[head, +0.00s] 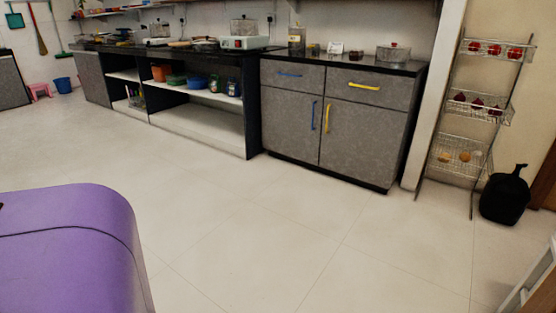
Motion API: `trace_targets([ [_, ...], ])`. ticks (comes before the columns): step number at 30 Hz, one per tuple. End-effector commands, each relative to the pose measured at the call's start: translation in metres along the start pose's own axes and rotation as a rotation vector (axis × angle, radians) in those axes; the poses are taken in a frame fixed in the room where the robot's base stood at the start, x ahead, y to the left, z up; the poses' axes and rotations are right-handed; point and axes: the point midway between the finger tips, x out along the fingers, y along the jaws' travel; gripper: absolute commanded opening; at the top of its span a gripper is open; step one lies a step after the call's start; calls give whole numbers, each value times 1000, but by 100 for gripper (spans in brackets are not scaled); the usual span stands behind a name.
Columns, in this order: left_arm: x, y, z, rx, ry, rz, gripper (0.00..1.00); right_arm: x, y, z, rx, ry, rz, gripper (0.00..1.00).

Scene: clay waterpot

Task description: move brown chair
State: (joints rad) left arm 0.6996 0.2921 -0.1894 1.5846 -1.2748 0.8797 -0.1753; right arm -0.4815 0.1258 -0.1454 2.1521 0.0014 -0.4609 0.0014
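I cannot make out a brown chair in the head view. A pale slatted frame (520,290) with a brown patch beside it is cut off at the lower right corner, and I cannot tell what it belongs to. Neither of my grippers is in view.
A large purple rounded object (70,245) fills the lower left. A grey cabinet (365,135) and a counter with open shelves (200,120) line the back wall. A wire rack (458,165) and a black bag (505,197) stand at right. The middle of the pale floor (270,230) is clear.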

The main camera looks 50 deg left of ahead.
Motion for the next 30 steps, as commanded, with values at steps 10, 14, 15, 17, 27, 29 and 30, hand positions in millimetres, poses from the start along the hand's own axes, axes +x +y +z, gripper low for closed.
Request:
trace_targets([
  [10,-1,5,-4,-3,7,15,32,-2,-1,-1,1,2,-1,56],
  [14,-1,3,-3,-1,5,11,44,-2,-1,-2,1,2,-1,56],
  [15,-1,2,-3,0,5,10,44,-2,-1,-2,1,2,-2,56],
  [17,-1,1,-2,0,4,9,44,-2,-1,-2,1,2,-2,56],
  [27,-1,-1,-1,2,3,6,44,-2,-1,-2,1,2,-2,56],
  [29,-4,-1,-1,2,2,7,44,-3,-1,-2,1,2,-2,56],
  [30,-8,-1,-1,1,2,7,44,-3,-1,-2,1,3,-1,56],
])
